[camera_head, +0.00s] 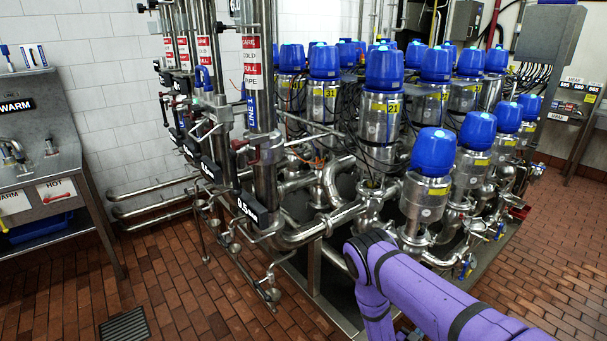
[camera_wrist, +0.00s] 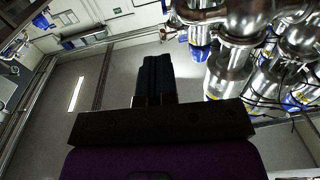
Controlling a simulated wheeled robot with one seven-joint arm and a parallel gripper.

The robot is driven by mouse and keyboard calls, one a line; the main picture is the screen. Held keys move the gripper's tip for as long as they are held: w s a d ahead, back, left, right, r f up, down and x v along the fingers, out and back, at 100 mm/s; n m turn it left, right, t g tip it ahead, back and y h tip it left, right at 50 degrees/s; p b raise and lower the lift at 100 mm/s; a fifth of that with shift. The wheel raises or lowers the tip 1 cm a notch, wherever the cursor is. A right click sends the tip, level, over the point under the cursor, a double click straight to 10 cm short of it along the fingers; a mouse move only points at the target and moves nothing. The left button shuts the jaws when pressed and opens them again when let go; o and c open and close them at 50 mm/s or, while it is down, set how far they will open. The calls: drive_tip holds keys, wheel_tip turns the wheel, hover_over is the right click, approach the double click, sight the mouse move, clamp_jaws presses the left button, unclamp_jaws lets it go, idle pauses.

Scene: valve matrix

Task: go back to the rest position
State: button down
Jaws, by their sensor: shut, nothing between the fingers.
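My gripper (camera_wrist: 154,80) shows in the wrist view as two dark fingers pressed together, with nothing between them. In the wrist view it points toward a plain grey surface, with shiny steel pipework (camera_wrist: 240,50) to its right and apart from it. In the head view my purple arm reaches in from the lower right and bends down in front of the valve matrix (camera_head: 380,130). The fingers are not visible there. The valve matrix is a set of steel valve bodies with blue caps.
Vertical pipes with red-and-white labels (camera_head: 252,62) stand left of the valves. A steel sink unit (camera_head: 60,150) is at the far left, and a grey cabinet (camera_head: 550,40) is at the upper right. Open brick floor (camera_head: 170,270) lies at lower left, with a drain grate (camera_head: 125,325).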

drive_tip(key=w+a+r+m+g+y, duration=0.1)
drive_tip(key=w+a+r+y, duration=0.2)
drive_tip(key=w+r, duration=0.6)
drive_tip(key=w+a+r+g+y, duration=0.1)
drive_tip(key=w+a+r+y, duration=0.2)
drive_tip(key=w+r, duration=0.65)
drive_tip(key=s+a+r+n+y, duration=0.1)
drive_tip(key=s+a+r+y, duration=0.15)
drive_tip(key=r, duration=1.05)
drive_tip(key=s+a+r+n+y, duration=0.1)
drive_tip(key=a+r+y, duration=0.15)
drive_tip(key=r, duration=1.05)
drive_tip(key=s+r+n+g+y, duration=0.2)
drive_tip(key=s+r+n+y, duration=0.25)
drive_tip(key=s+r, duration=1.25)
drive_tip(key=s+d+r+n+g+h, duration=0.1)
drive_tip(key=s+r+n, duration=0.1)
drive_tip(key=s, duration=1.1)
drive_tip(key=s+d+r+n+g+h, duration=0.1)
drive_tip(key=s+r, duration=0.3)
drive_tip(key=s, duration=0.9)
drive_tip(key=shift+s+d+r+n+g, duration=0.15)
drive_tip(key=shift+d+r+n+g, duration=0.1)
drive_tip(key=shift+d+n+g, duration=0.5)
